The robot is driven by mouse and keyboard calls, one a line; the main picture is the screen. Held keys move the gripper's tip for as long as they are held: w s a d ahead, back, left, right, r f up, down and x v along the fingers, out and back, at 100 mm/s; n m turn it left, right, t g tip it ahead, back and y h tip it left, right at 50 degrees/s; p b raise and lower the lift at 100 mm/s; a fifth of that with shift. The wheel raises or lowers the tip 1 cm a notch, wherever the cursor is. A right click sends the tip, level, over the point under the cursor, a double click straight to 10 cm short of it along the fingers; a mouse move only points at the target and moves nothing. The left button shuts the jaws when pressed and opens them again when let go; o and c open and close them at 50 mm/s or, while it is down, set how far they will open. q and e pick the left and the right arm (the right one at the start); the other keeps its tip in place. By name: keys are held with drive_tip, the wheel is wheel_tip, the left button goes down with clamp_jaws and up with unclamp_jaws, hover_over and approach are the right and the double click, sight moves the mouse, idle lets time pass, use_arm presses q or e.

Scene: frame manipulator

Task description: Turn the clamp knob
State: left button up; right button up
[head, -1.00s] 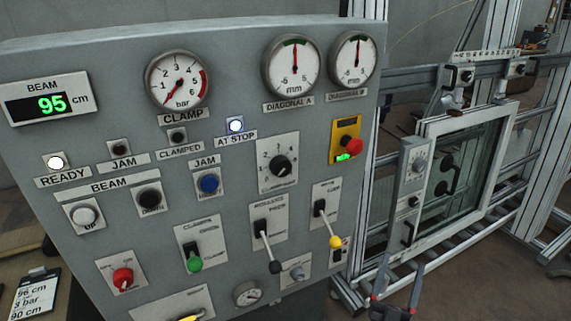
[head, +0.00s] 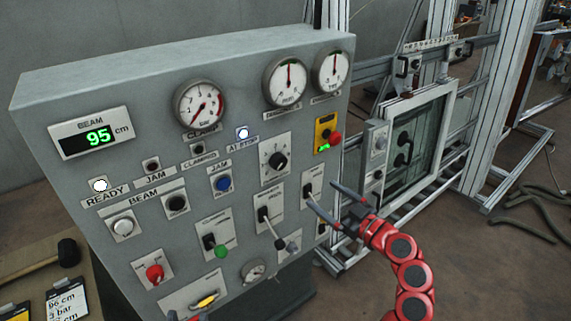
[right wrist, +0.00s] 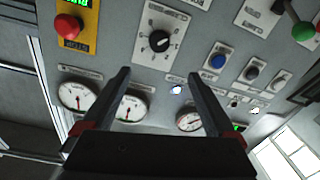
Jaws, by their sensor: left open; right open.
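The clamp knob (head: 278,160) is a black round knob on a white numbered plate, right of centre on the grey panel. It also shows in the right wrist view (right wrist: 159,40), upside down, beyond the fingertips. My right gripper (head: 320,194) is open and empty, below and right of the knob and apart from it; in the right wrist view its fingers (right wrist: 158,75) point toward the knob plate.
A red push button (head: 334,138) on a yellow plate sits right of the knob. Levers (head: 268,222) stick out below it. A blue button (head: 223,184) is to its left. The framed window (head: 405,150) stands in a metal frame at right. A mallet (head: 65,255) lies at left.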

sight(281, 164)
drive_tip(key=p+x, duration=0.5)
drive_tip(key=x, duration=1)
drive_tip(key=shift+w+f+p, duration=0.1)
drive_tip(key=shift+f+p, duration=0.05)
drive_tip(key=shift+p, duration=0.25)
drive_tip(key=shift+w+a, duration=0.15)
drive_tip(key=shift+w, duration=0.2)
drive_tip(key=shift+w+a, duration=0.4)
drive_tip(key=shift+w, duration=0.15)
